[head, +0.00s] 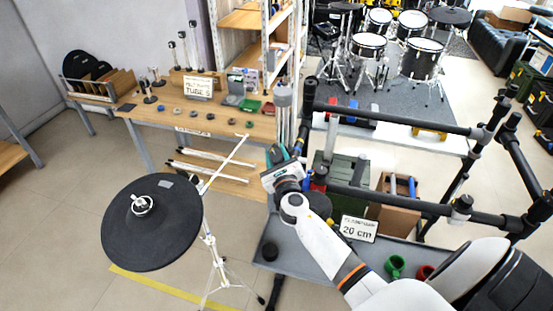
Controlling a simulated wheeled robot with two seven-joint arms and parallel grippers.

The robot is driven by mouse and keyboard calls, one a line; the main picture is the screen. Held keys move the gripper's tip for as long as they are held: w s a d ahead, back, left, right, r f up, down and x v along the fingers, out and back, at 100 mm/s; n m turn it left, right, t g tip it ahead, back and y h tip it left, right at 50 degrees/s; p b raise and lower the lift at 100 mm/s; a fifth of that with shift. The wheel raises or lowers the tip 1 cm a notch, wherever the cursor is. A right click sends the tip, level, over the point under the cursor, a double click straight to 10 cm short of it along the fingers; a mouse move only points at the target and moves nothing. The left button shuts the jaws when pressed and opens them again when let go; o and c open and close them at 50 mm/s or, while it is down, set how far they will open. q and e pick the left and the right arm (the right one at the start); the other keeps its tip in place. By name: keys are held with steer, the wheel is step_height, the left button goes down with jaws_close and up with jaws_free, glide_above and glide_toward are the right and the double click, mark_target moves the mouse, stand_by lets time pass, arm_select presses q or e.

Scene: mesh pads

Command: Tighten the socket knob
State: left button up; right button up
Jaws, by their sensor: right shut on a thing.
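My right gripper (279,153) reaches in from the lower right, with teal and dark fingers beside the left upright of the black tube rack (308,100). It is shut on a small part at that upright, which I take to be the socket knob. The fingers hide most of this part, so its shape and turn cannot be seen. A blue bit (299,147) shows on the upright just right of the fingers. My left gripper is not in view.
A round black pad (152,225) on a white stand is at the left front. A wooden table (222,122) with small parts stands behind. A grey bench (400,258) with a "20 cm" sign (358,229), green cup (395,266) and red cup (425,272) lies below my right arm.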

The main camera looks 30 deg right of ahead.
steer(key=m+g+h+b, duration=0.1)
steer(key=m+h+b, duration=0.1)
steer(key=m, duration=0.1)
steer(key=m+g+h+b, duration=0.1)
steer(key=m+h+b, duration=0.1)
steer(key=b, duration=0.1)
steer(key=m+g+h+b, duration=0.1)
steer(key=m+h+b, duration=0.2)
steer(key=shift+a+f+m, duration=0.1)
steer(key=shift+f+m, duration=0.2)
steer(key=shift+f, duration=0.05)
steer(key=shift+r+m+g+h+b, duration=0.15)
steer(key=shift+m+g+h+b, duration=0.7)
steer(key=shift+m, duration=0.45)
steer(key=shift+r+m+g+h+b, duration=0.1)
steer(key=shift+m+g+h+b, duration=0.55)
steer(key=shift+m+g, duration=0.55)
steer(key=shift+m, duration=0.3)
steer(key=o, duration=1)
steer(key=shift+s+a, duration=0.2)
steer(key=shift+a, duration=0.2)
steer(key=p+v, duration=0.2)
steer(key=v, duration=0.9)
steer(key=shift+f, duration=0.15)
